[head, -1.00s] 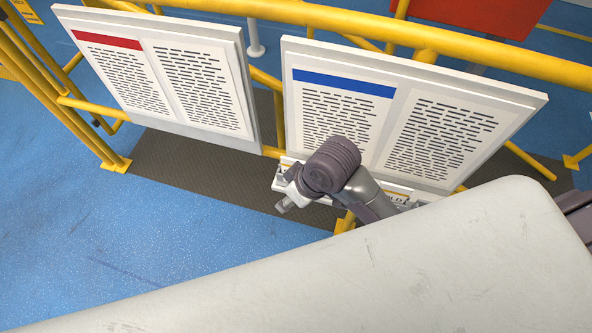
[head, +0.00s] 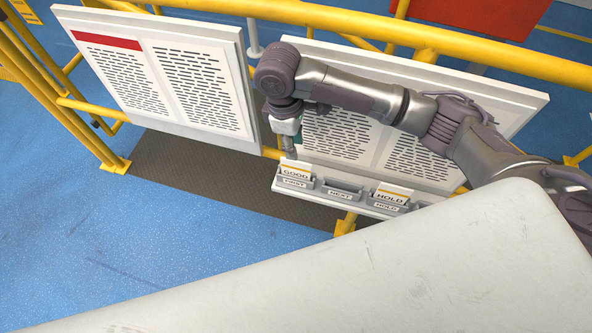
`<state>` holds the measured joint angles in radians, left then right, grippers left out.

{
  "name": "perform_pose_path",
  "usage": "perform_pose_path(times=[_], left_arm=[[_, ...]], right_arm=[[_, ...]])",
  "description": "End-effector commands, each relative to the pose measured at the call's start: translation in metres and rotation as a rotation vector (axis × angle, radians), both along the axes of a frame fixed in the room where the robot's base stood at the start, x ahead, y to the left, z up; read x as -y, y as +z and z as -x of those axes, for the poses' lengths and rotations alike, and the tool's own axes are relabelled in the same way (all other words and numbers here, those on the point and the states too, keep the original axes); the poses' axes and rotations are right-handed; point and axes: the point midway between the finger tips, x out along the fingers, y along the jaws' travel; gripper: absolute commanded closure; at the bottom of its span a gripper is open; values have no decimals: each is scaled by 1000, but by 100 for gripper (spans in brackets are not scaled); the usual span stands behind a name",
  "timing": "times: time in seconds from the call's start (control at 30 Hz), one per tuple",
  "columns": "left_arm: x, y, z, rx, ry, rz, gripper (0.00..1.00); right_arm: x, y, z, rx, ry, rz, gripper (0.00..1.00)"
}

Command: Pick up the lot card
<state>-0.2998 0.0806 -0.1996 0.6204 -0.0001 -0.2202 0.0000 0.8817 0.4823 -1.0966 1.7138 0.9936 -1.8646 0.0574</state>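A white card marked GOOD (head: 296,173) stands in the left pocket of a grey rack (head: 345,203), above the label FIRST. A second card, marked HOLD (head: 391,196), stands in the right pocket, above the label HOLD. Which one is the lot card I cannot tell. My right gripper (head: 289,156) points down just above and behind the GOOD card; its fingers are small and partly hidden, and I cannot tell whether they touch it. My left gripper is not in view.
The middle pocket, labelled NEXT (head: 342,191), shows no card. A pale surface (head: 370,275) fills the front. Blue floor (head: 180,235) lies open at left.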

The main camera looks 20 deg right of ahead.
Motion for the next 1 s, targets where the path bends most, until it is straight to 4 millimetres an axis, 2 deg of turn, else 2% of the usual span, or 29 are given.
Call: perform_pose_path(times=[0.03,0.2,0.47,0.7,1.0], left_arm=[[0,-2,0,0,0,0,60],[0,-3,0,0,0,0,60],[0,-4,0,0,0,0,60],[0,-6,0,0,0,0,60],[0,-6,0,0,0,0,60]], right_arm=[[2,-12,1,-4,-2,1,65],[4,-40,3,-1,-2,0,65],[5,-60,4,0,-1,0,65],[6,-95,5,1,-1,0,65],[7,-102,5,4,0,-2,65]])
